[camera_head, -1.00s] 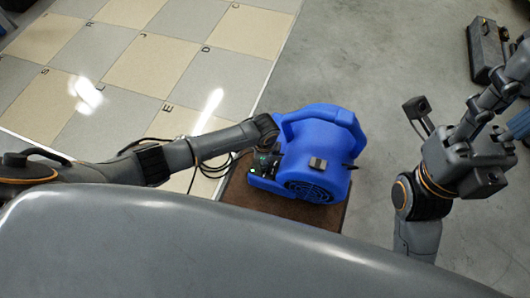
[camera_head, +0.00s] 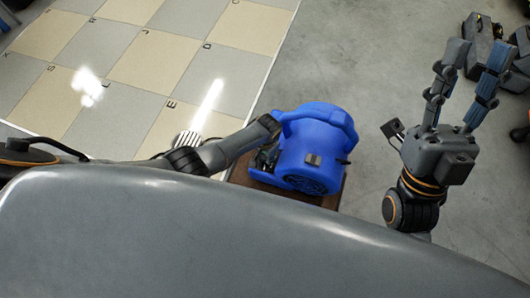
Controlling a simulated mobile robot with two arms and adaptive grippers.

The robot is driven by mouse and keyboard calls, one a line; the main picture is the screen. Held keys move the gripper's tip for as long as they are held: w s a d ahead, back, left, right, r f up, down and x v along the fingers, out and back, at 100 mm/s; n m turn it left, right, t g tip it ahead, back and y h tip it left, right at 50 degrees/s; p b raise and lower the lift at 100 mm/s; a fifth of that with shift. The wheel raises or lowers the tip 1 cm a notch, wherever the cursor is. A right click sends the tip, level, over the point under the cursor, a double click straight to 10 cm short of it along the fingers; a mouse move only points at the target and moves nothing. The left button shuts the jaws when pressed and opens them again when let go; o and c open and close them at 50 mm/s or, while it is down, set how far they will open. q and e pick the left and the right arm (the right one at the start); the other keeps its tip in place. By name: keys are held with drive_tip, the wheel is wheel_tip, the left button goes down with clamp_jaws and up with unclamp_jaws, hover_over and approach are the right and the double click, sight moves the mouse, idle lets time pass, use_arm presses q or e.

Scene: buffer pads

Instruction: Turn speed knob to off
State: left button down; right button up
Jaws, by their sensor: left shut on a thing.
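A blue blower (camera_head: 318,135) stands on a brown board (camera_head: 326,202) in the middle of the head view. My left arm reaches in from the left, low against the blower's left side. My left gripper (camera_head: 265,158) is at the dark control panel there, shut on what appears to be the speed knob. The knob itself is hidden by the gripper and arm, so its setting cannot be read. My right gripper (camera_head: 476,52) is open and empty, well to the right of the blower, its fingers spread apart and pointing up the picture.
A tiled floor mat (camera_head: 130,70) with beige and grey squares and letters lies at upper left. Bare grey concrete (camera_head: 350,60) lies behind and right of the blower. Dark objects (camera_head: 482,27) stand at the upper right. A ribbed pale object (camera_head: 188,141) lies near my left arm.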

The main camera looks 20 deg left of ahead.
use_arm(q)
drive_tip(key=n, duration=0.3)
drive_tip(key=shift+s+d+p, duration=0.1)
drive_tip(key=shift+p, duration=0.2)
drive_tip(key=shift+n, duration=0.8)
drive_tip(key=n, duration=0.2)
drive_tip(key=shift+n, duration=0.3)
drive_tip(key=shift+n+p, duration=0.3)
drive_tip(key=shift+n, duration=1)
use_arm(e)
drive_tip(key=w+f+g+h, duration=0.1)
drive_tip(key=w+f+g, duration=0.2)
drive_tip(key=w, duration=0.2)
drive_tip(key=shift+a+f+g, duration=0.3)
drive_tip(key=shift+a, duration=0.05)
use_arm(q)
drive_tip(key=c, duration=1)
unclamp_jaws()
drive_tip(key=shift+w+r, duration=0.15)
drive_tip(key=shift+w, duration=0.05)
use_arm(e)
drive_tip(key=shift+h, duration=0.3)
use_arm(q)
drive_tip(key=r, duration=1.1)
drive_tip(key=shift+d+r, duration=0.25)
drive_tip(key=shift+r, duration=0.1)
